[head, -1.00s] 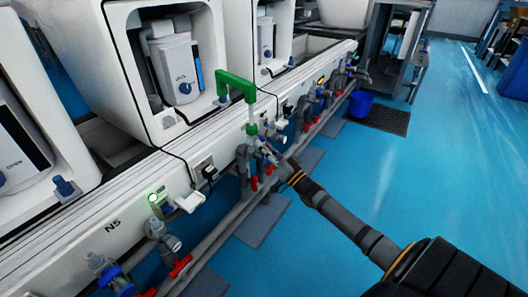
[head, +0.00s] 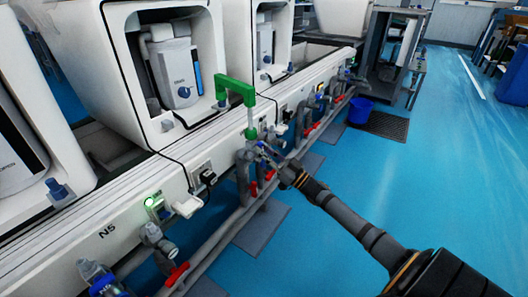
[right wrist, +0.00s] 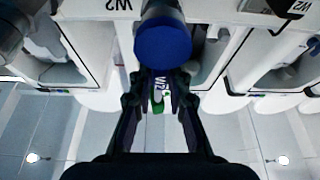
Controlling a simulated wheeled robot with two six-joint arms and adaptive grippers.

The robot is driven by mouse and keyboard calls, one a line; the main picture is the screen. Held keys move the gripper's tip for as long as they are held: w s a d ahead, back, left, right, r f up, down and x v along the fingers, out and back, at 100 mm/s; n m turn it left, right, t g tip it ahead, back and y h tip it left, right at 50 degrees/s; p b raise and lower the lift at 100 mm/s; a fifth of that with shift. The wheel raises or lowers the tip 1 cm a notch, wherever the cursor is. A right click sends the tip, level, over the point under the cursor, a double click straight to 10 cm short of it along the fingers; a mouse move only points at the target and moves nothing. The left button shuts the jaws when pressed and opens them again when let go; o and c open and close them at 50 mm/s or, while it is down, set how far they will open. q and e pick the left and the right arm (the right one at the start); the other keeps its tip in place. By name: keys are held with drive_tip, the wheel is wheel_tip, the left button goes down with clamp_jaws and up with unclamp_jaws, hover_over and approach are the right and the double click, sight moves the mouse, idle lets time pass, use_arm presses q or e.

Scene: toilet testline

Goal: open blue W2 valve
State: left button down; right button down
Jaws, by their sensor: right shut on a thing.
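The blue W2 valve (right wrist: 163,47) shows in the right wrist view as a round blue cap on a grey body, at the fingertips. My right gripper (right wrist: 159,82) is shut on the valve's handle; a second W2 marking shows between the fingers. In the head view my right gripper (head: 268,153) reaches the pipework under a green elbow pipe (head: 238,87). There the gripper mostly hides the blue handle. My left gripper is in neither view.
Red valve handles (head: 268,175) sit just below the gripper, close to a grey pipe (head: 225,225) along the bench. A black cable and white sockets are on the panel. A blue bucket (head: 360,107) stands on a dark mat (head: 387,125).

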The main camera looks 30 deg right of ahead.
drive_tip(key=c, duration=1.6)
unclamp_jaws()
drive_tip(key=shift+o, duration=0.2)
drive_tip(key=shift+s, duration=0.1)
drive_tip(key=v, duration=1.2)
